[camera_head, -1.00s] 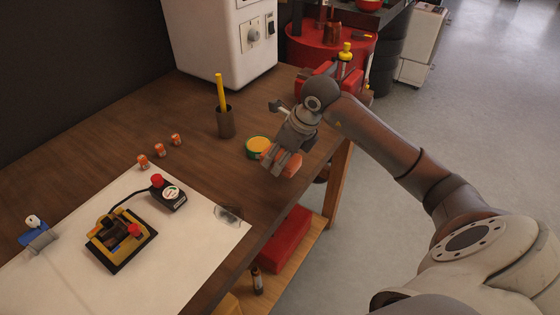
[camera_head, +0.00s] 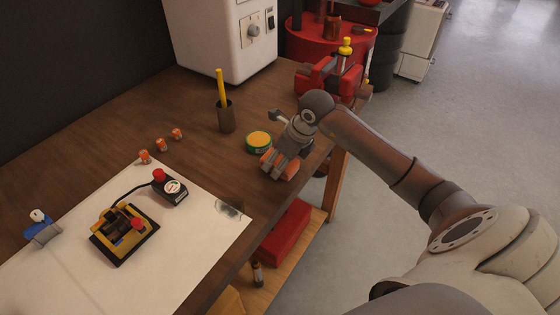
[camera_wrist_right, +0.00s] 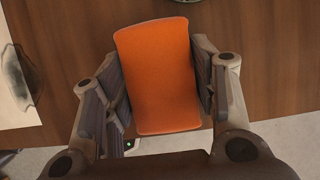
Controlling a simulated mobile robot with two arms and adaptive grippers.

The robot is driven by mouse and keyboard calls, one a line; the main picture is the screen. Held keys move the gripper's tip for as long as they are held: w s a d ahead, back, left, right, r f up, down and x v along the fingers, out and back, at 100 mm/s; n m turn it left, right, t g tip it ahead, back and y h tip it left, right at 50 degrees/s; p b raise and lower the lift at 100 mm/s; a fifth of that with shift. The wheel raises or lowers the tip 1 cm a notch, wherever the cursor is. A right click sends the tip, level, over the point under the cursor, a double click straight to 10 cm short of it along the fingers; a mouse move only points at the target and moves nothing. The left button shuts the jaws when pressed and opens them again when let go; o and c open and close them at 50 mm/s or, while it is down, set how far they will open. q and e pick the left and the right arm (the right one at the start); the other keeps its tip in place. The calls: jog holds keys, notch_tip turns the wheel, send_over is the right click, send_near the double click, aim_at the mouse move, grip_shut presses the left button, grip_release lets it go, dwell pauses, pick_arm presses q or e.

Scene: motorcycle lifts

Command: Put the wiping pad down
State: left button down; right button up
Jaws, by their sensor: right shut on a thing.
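The wiping pad (camera_head: 288,171) is an orange block, partly covered by my right gripper (camera_head: 276,167) in the head view. In the right wrist view the orange pad (camera_wrist_right: 160,75) sits between the two fingers of the right gripper (camera_wrist_right: 158,85), which touch its left and right sides. The pad is at or just above the wooden workbench (camera_head: 185,85), close to its right edge; I cannot tell whether it touches the wood. My left gripper is not in view.
A green and yellow round tin (camera_head: 258,142) stands just left of the pad. A white sheet (camera_head: 190,240) carries a yellow-black device (camera_head: 124,232). A red vise (camera_head: 322,82) stands at the far right corner.

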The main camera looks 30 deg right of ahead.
jog(key=shift+s+f, duration=0.2)
jog(key=shift+f, duration=0.35)
jog(key=o, duration=0.6)
jog(key=shift+a, duration=0.1)
jog(key=shift+o, duration=1.3)
jog(key=shift+f, duration=0.1)
jog(key=shift+o, duration=0.3)
jog(key=shift+w+f, duration=0.1)
jog(key=shift+w, duration=0.05)
jog(key=shift+r, duration=0.2)
